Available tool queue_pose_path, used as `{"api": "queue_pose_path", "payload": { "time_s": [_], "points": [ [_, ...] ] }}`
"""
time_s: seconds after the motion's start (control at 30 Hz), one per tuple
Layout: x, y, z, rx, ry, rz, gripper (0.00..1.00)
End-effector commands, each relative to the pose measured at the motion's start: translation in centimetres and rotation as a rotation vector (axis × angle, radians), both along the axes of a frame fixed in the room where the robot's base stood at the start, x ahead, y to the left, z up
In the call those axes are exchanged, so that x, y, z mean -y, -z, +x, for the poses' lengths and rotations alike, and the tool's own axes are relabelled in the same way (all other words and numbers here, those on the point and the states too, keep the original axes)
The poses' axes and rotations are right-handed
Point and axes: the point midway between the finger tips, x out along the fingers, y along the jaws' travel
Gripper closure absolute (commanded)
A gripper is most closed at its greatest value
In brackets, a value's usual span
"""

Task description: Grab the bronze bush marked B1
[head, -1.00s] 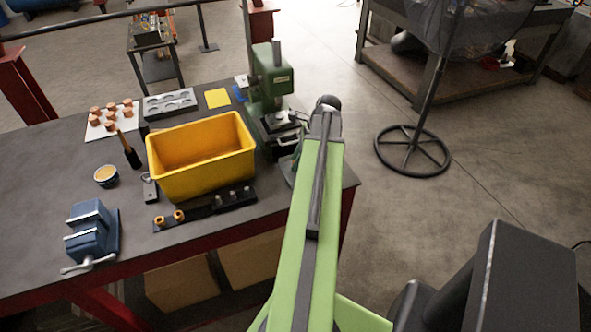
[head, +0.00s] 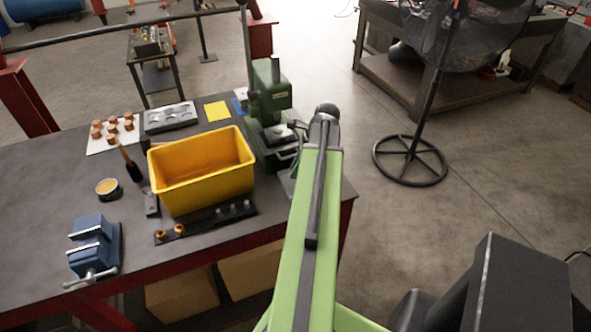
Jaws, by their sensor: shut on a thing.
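Several copper-coloured bushes (head: 112,127) stand on a white sheet at the back left of the bench. Two small bronze-coloured rings (head: 170,233) sit at the left end of a dark rail in front of the yellow bin. No B1 mark is readable on any of them. My green arm reaches forward over the right end of the bench, its dark wrist near the green press. The arm hides my gripper, so its fingers and anything between them do not show.
The yellow bin (head: 203,183) stands mid-bench, left of my arm. The green press (head: 270,100) is behind it. A blue vise (head: 92,246) is at the front left. A grey tray (head: 170,117) and yellow square (head: 216,111) lie behind. A pedestal fan (head: 414,161) stands right.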

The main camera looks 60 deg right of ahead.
Motion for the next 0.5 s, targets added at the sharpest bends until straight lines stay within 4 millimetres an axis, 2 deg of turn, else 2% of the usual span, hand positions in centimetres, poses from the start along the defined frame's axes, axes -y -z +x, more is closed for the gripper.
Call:
{"api": "queue_pose_path", "payload": {
  "time_s": [0.03, 0.1, 0.4, 0.5],
  "points": [
    [0.0, -1.7, 0.0, 0.0, 0.0, 0.0, 1.0],
    [0.0, -2.9, -0.1, 0.0, 0.001, 0.0, 1.0],
    [1.0, -6.9, -7.5, -0.001, 0.005, 0.001, 1.0],
    [1.3, -7.9, -9.4, 0.0, 0.004, 0.001, 1.0]
  ]
}}
